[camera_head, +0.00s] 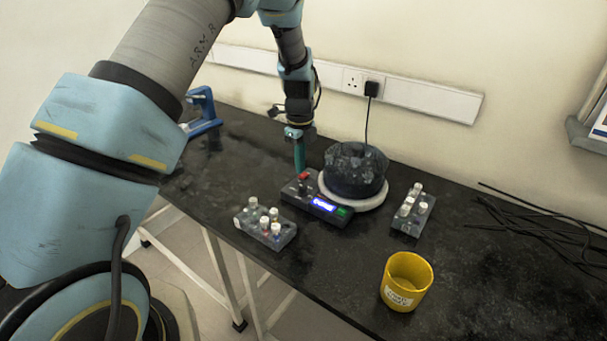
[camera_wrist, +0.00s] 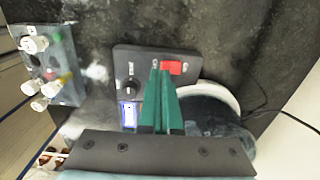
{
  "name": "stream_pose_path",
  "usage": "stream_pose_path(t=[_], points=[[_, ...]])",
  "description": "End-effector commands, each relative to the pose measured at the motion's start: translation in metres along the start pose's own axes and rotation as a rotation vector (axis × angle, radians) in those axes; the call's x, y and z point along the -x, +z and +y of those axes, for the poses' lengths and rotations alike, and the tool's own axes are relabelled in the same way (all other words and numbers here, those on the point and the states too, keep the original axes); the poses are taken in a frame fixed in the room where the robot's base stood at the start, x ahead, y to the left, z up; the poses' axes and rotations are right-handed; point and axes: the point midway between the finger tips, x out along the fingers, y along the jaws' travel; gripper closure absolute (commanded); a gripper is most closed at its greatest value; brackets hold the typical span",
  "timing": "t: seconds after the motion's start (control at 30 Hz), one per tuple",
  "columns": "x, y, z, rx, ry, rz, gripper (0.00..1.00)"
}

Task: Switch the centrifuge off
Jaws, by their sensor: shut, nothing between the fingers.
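The centrifuge has a dark round body (camera_head: 355,170) on a pale round base, with a black control panel at its left. The panel has a lit blue display (camera_head: 324,204), a green part beside it and a red switch (camera_head: 304,177). My gripper (camera_head: 300,168) is shut and empty, pointing down over the panel beside the red switch. Its green fingers (camera_wrist: 160,70) overlap the switch's left edge in the wrist view; contact cannot be told.
A tube rack (camera_head: 265,228) stands left of the panel and another rack (camera_head: 410,214) stands right of the centrifuge. A yellow cup (camera_head: 407,281) is near the front edge. Black cables (camera_head: 540,225) lie at the right. A power cord runs to the wall socket (camera_head: 354,81).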

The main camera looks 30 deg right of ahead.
Motion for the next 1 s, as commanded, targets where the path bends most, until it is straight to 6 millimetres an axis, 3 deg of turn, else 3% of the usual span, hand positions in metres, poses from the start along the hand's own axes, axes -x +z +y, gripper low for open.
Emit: stream_pose_path(t=[1.0], points=[[-0.015,0.0,0.0,0.0,0.0,0.0,1.0]])
